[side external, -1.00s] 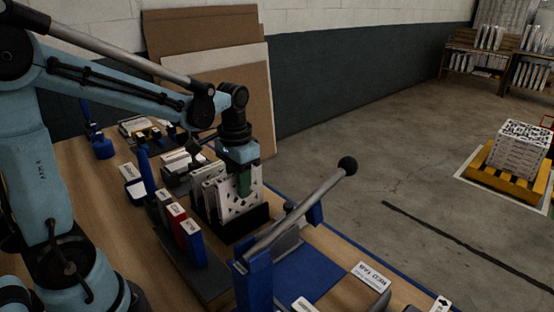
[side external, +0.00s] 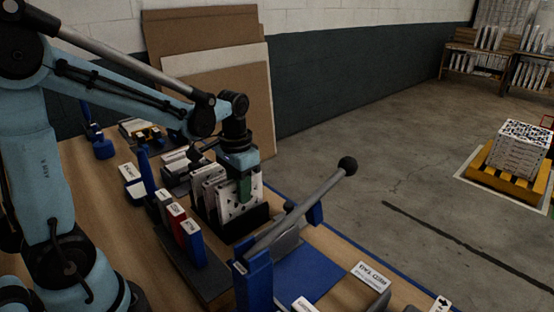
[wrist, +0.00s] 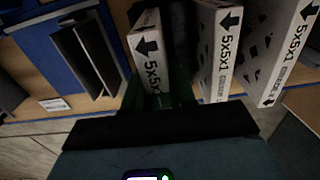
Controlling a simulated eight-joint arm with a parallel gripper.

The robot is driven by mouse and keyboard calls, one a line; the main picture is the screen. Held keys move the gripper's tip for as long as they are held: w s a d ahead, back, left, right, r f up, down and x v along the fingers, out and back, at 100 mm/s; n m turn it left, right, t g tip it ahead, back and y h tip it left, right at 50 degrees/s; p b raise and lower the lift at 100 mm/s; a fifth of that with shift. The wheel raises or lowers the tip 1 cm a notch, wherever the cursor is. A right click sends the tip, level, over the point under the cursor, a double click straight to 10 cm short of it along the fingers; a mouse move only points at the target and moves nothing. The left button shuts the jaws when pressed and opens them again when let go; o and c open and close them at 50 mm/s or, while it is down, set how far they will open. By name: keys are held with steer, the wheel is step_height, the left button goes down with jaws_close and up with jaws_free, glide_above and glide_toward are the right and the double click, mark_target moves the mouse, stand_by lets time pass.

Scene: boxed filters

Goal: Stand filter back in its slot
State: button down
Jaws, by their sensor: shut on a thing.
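My gripper (side external: 244,188), with green fingers, is shut on a white filter (side external: 232,209) with dark spots. The held filter is upright, at the right end of a row of similar filters (side external: 207,184) in a black rack (side external: 247,226). The rack's front wall hides its lower edge, so I cannot tell whether it touches the slot floor. In the wrist view the held filter (wrist: 147,45) shows a black arrow and "5x5x1" on its edge, with my gripper (wrist: 162,98) around its near end. Two more labelled filters (wrist: 221,50) stand to its right, apart from it.
A grey lever with a black knob (side external: 347,166) slants up close in front of the rack. Red, blue and white boxes (side external: 193,241) stand to the left. A blue mat (side external: 312,272) lies at the front. Cardboard sheets (side external: 262,100) lean on the wall behind.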

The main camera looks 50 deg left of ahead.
steer(key=shift+f, duration=0.15)
steer(key=shift+f, duration=0.35)
steer(key=shift+f, duration=0.5)
steer(key=c, duration=0.8)
jaws_free()
steer(key=shift+c, duration=0.2)
steer(key=shift+r, duration=0.1)
